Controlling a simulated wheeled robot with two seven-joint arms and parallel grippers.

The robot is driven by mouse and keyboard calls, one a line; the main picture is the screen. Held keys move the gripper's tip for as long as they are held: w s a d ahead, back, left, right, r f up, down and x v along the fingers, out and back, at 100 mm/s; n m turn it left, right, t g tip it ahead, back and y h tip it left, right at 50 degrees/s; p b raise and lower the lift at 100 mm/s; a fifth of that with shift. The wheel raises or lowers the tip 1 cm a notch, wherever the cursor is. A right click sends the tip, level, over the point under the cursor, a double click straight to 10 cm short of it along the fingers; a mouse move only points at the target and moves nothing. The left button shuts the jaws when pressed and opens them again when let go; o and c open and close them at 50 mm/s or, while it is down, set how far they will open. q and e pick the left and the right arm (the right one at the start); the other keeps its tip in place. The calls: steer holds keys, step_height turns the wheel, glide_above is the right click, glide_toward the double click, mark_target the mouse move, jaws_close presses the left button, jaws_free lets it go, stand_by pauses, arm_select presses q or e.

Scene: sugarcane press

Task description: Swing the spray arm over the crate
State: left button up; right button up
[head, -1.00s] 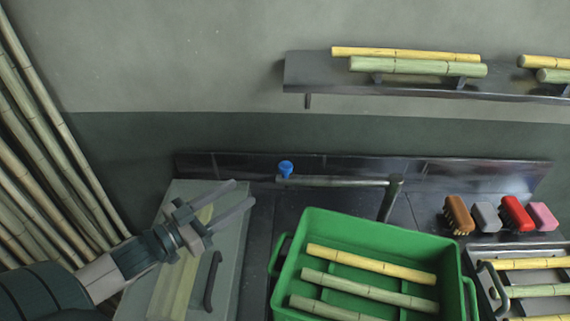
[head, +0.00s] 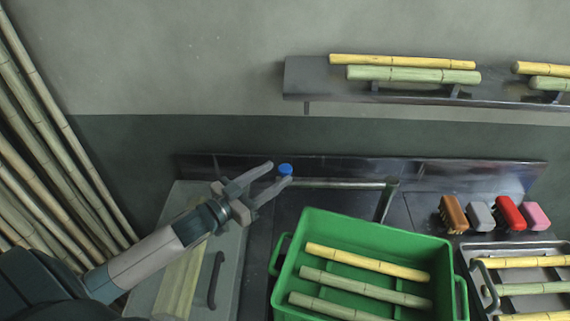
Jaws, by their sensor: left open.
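The spray arm (head: 340,184) is a thin horizontal metal tube behind the green crate. The green crate (head: 330,221) holds several cane pieces. My right gripper is not in view.
A grey-green lidded box (head: 232,245) with a dark handle stands left of the crate. Several brushes and sponges (head: 480,214) lie at the right, above a metal tray (head: 547,250) of canes. A wall shelf (head: 310,80) holds more canes. Tall canes lean at the left.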

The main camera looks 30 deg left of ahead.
mark_target(280, 171)
arm_select(q)
steer(key=shift+p+x, duration=0.65)
steer(key=shift+x, duration=1.7)
steer(key=shift+d, duration=0.1)
steer(key=shift+c, duration=0.6)
jaws_close()
